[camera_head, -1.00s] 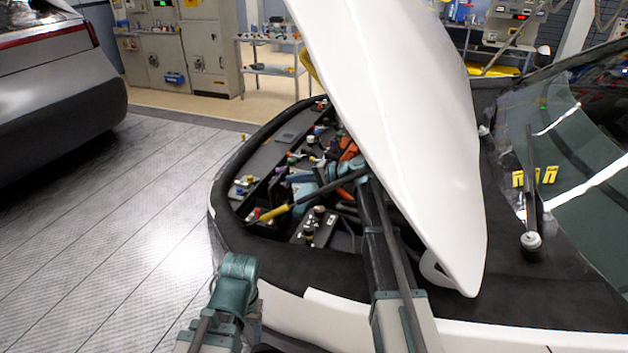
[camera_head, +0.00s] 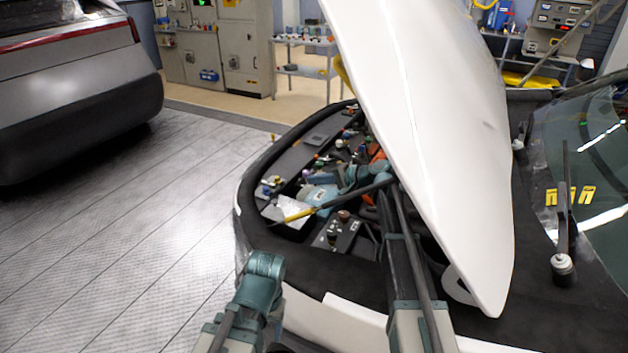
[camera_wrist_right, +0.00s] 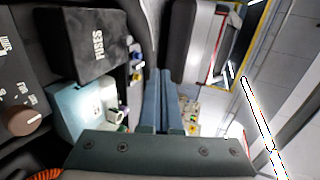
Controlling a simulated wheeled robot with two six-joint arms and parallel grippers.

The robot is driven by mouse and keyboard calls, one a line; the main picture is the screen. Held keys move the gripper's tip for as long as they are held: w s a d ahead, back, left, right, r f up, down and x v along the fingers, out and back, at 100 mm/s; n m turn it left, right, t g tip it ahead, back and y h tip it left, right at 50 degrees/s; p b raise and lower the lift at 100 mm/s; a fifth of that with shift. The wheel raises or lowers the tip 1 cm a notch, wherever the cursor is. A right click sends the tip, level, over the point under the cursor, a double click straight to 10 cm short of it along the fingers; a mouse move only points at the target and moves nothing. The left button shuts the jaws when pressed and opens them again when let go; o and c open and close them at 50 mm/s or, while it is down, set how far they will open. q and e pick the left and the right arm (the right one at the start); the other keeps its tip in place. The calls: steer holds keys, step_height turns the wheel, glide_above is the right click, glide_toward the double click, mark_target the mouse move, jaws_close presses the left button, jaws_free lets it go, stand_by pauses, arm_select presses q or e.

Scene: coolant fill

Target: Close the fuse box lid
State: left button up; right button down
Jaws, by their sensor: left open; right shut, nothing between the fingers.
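In the right wrist view, the fuse box lid (camera_wrist_right: 95,45) is a black panel marked FUSES, next to a light-blue block (camera_wrist_right: 85,105). I cannot tell its exact angle. My right gripper (camera_wrist_right: 165,76) has its two blue fingers shut together and empty, to the right of the lid in the picture. In the head view, my right gripper (camera_head: 322,174) reaches into the engine bay from the right, over a light-blue part (camera_head: 322,196). My left gripper (camera_head: 264,268) is low in front of the car's front edge; its fingers do not show clearly.
The raised white hood (camera_head: 425,130) hangs over the right side of the engine bay. A yellow-tipped rod (camera_head: 298,215) crosses the bay just below my right gripper. A black block with a round cap (camera_head: 337,232) sits nearer.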

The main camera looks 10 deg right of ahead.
steer(key=p+v, duration=0.4)
steer(key=v, duration=0.9)
steer(key=shift+s, duration=0.1)
